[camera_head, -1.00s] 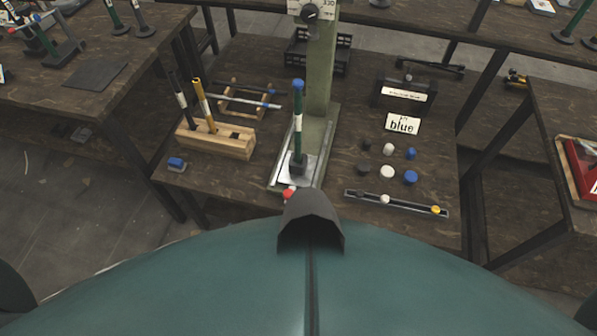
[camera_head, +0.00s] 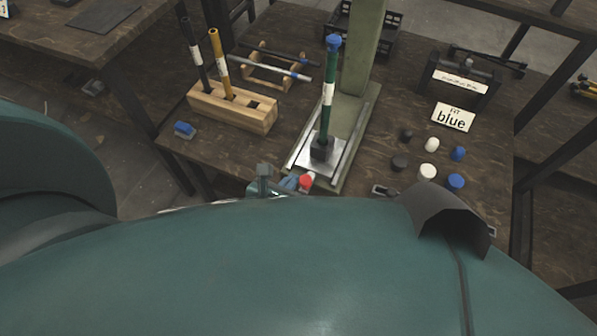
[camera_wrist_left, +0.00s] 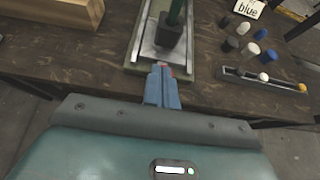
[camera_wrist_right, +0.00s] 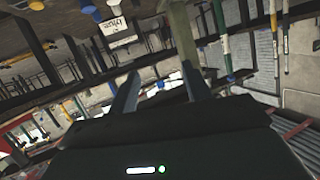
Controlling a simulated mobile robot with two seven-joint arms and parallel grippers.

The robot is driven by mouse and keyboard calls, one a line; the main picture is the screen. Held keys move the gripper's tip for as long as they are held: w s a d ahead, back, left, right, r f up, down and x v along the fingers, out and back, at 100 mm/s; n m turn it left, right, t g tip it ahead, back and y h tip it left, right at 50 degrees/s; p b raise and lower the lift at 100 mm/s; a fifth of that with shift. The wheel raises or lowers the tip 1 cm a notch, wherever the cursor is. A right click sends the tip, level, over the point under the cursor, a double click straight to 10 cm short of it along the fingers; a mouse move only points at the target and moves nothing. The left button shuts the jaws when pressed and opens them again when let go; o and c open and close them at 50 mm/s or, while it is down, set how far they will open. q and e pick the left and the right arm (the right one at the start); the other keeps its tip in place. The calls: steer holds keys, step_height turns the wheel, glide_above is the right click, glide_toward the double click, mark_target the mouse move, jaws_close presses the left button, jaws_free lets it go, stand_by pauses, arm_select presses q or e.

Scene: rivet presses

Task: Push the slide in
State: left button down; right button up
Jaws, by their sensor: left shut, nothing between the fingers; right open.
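The slide (camera_head: 312,160) is a bright metal plate in the rail of the press base. It carries a dark block (camera_head: 321,150) holding an upright green tube (camera_head: 327,105) with a white band and a blue cap (camera_head: 333,42). A red knob (camera_head: 306,181) is at its front end. My left gripper (camera_head: 290,183) is shut and empty, its blue fingertips right at the knob. In the left wrist view the fingers (camera_wrist_left: 162,72) point at the slide's front end and mostly hide the knob; contact is unclear. My right gripper (camera_wrist_right: 160,82) is open and empty, away from the press.
The green press column (camera_head: 362,50) rises behind the slide. A wooden block (camera_head: 235,108) with a black and a yellow tube stands left. Several caps, a "blue" sign (camera_head: 453,117) and a dark holder (camera_head: 460,82) are right. A blue-topped piece (camera_head: 184,129) lies near the left edge.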

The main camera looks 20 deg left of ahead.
arm_select(q)
steer(key=x, duration=0.3)
steer(key=r+b+x, duration=0.1)
steer(key=x, duration=0.3)
steer(key=b+x, duration=0.1)
steer(key=x, duration=0.2)
steer(key=shift+w, duration=0.7)
steer(key=shift+w+b, duration=0.3)
steer(key=shift+w, duration=0.2)
arm_select(e)
steer(key=shift+s+d+f+t, duration=0.15)
steer(key=shift+f+t, duration=0.05)
steer(key=shift+t, duration=0.1)
steer(key=shift+f, duration=0.1)
